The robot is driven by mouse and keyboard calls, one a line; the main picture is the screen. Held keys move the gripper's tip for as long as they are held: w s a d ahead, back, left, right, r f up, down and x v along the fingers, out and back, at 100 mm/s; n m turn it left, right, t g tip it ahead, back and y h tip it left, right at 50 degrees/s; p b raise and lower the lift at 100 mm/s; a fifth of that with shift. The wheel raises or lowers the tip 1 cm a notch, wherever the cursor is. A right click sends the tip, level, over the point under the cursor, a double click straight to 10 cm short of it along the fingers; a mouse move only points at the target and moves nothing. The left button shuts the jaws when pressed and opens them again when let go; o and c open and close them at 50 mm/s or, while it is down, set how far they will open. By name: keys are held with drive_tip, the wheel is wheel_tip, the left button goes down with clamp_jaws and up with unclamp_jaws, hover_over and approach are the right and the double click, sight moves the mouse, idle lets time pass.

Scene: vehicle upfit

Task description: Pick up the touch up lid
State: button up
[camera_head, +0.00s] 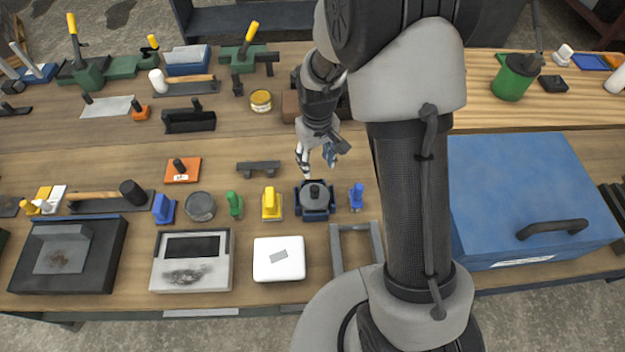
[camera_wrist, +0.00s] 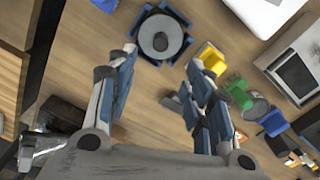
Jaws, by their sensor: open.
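A round dark grey lid with a black knob, which looks like the touch up lid (camera_head: 322,204), sits in a blue cradle (camera_head: 304,213) on the wooden bench. In the wrist view, the lid (camera_wrist: 160,37) lies at the top, just beyond the fingertips, with its knob facing up. My gripper (camera_head: 318,161) is open and empty, above and a little behind the lid in the head view. In the wrist view, the fingers of my gripper (camera_wrist: 161,62) are spread apart and not visibly touching the lid.
A yellow holder (camera_head: 271,205) stands left of the lid and a blue clamp-like piece (camera_head: 356,196) right of it. A dark bracket (camera_head: 258,168) lies behind left. A white box (camera_head: 279,259) and grey frame (camera_head: 357,246) are in front. A blue case (camera_head: 525,185) fills the right.

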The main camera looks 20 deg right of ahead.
sight(314, 187)
wheel_tip(314, 187, down, 10)
drive_tip(key=shift+f, duration=0.1)
drive_tip(key=shift+w+a+f, duration=0.1)
drive_tip(key=shift+w+f, duration=0.05)
drive_tip(key=shift+f, duration=1.35)
drive_tip(key=shift+w+a+f, duration=0.1)
drive_tip(key=shift+w+f, duration=0.05)
drive_tip(key=shift+f, duration=1.35)
clamp_jaws()
